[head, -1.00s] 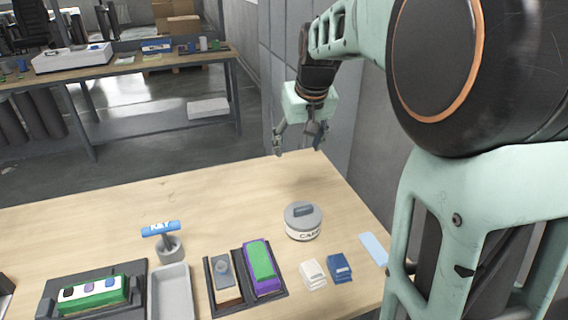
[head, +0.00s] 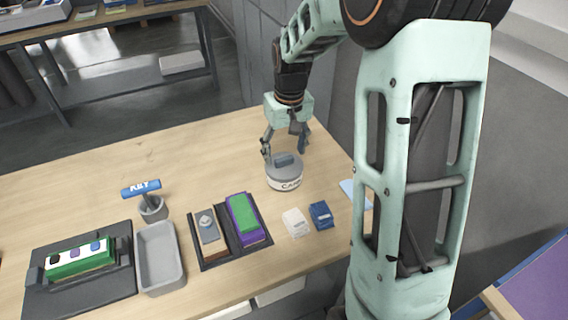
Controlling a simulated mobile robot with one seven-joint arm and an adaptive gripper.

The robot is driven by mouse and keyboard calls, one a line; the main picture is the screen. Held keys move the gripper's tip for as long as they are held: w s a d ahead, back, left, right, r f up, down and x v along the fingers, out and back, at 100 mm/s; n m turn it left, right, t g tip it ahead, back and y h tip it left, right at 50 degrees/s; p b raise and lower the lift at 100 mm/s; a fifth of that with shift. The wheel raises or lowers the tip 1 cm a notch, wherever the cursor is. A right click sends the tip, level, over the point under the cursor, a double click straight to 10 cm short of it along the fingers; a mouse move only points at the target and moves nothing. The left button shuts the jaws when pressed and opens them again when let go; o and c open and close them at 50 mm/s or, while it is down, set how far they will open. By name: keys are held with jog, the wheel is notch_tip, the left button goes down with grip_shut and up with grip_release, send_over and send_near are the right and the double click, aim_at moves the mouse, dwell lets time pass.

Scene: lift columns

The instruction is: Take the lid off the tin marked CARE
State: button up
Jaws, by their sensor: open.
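The tin marked CARE (head: 284,184) stands upright on the wooden table, with a cream label band. Its grey lid (head: 284,165) is on top and has a blue-grey raised handle (head: 284,159). My gripper (head: 285,152) is open, pointing down, its fingers spread just above and behind the lid's handle. One finger shows at the left of the lid and another at the right. I cannot tell whether any finger touches the lid.
White (head: 296,222) and blue (head: 321,215) small stacks lie in front of the tin. A dark tray (head: 232,257) holds blocks to the left. A grey bin (head: 160,258) and a KEY stand (head: 152,209) are further left. The table's back left is clear.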

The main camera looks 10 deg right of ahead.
aim_at(284, 162)
jog(key=shift+w+f, duration=0.2)
jog(key=shift+f, duration=1.2)
jog(key=c, duration=1.2)
jog(key=shift+c, duration=0.2)
jog(key=shift+r, duration=0.15)
